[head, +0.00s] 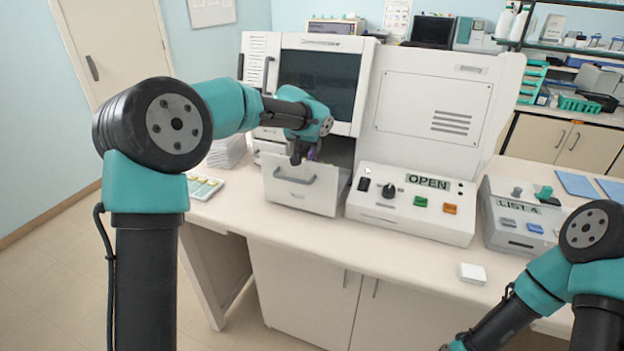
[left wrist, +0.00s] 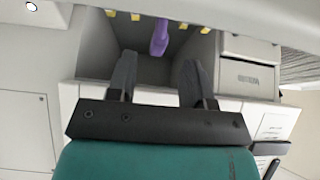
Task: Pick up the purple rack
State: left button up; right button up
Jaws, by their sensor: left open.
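The purple rack (left wrist: 160,38) shows in the left wrist view as a purple piece inside the open drawer, beyond my fingertips and near the top of the picture. In the head view only a small bit of purple (head: 313,152) shows beside my left gripper (head: 296,158); the rest is hidden. My left gripper also shows in the left wrist view (left wrist: 158,78), open with nothing between its two fingers, over the drawer and apart from the rack. The drawer (head: 300,186) is pulled out of the white staining machine.
The machine's control panel (head: 412,203) with an OPEN display stands right of the drawer. A second control box (head: 520,222) is farther right. A small white block (head: 472,273) lies near the counter's front edge. Yellow pieces (left wrist: 205,29) line the drawer area.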

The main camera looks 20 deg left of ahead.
aim_at(312, 151)
pick_arm(q)
jog(key=shift+x, duration=2)
jog(key=shift+s, duration=0.1)
jog(key=shift+d, duration=0.1)
jog(key=shift+c, duration=0.2)
grip_shut()
